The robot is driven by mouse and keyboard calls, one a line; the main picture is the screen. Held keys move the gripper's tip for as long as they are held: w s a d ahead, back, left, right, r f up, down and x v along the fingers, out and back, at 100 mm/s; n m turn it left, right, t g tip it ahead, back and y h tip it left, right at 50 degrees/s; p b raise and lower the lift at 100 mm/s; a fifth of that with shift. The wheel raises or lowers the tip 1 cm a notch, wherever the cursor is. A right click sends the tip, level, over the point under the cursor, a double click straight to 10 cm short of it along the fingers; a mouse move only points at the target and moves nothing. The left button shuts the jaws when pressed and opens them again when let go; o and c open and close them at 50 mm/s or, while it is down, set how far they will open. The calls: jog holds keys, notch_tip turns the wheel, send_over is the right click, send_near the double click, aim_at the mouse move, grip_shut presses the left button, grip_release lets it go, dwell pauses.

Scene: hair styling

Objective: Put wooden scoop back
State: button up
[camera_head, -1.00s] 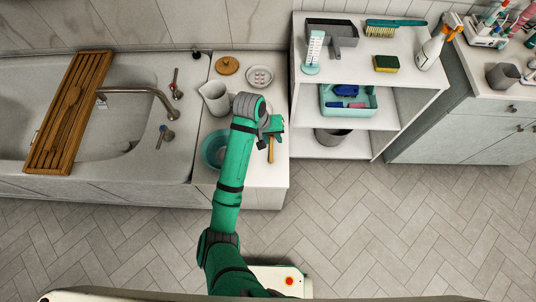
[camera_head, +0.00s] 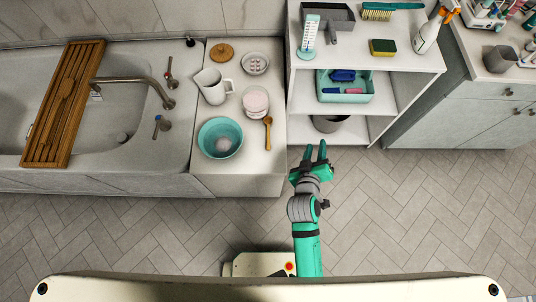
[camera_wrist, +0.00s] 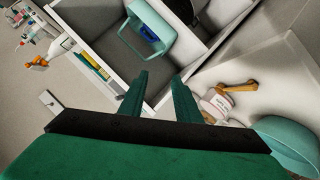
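The wooden scoop (camera_head: 267,132) lies on the white counter (camera_head: 270,165), just right of the teal bowl and in front of a pink-and-white jar (camera_head: 256,104). In the wrist view the scoop (camera_wrist: 237,87) lies to the right of my fingers, beside the pink jar (camera_wrist: 215,105). My gripper (camera_head: 315,153) is open and empty, its two fingers apart. It is right of the counter, in front of the white shelf unit, away from the scoop.
A teal bowl (camera_head: 220,138), a white pitcher (camera_head: 213,87), a round wooden lid (camera_head: 221,52) and a soap dish (camera_head: 255,64) stand on the counter. The shelf unit (camera_head: 350,60) holds a teal caddy (camera_head: 345,95) and a sponge (camera_head: 382,47). The floor at right is clear.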

jog(key=s+a+r+t+y, duration=0.1)
jog(key=s+a, duration=0.3)
jog(key=s, duration=0.3)
jog(key=s+a+y, duration=0.2)
jog(key=s+a, duration=0.2)
jog(key=s, duration=0.2)
jog(key=s+a+r+m+t, duration=0.2)
jog(key=s+a+r+m, duration=0.3)
jog(key=s+a+r, duration=0.3)
jog(key=shift+s+r+y, duration=0.3)
jog(key=shift+s+r, duration=0.35)
jog(key=shift+s, duration=0.55)
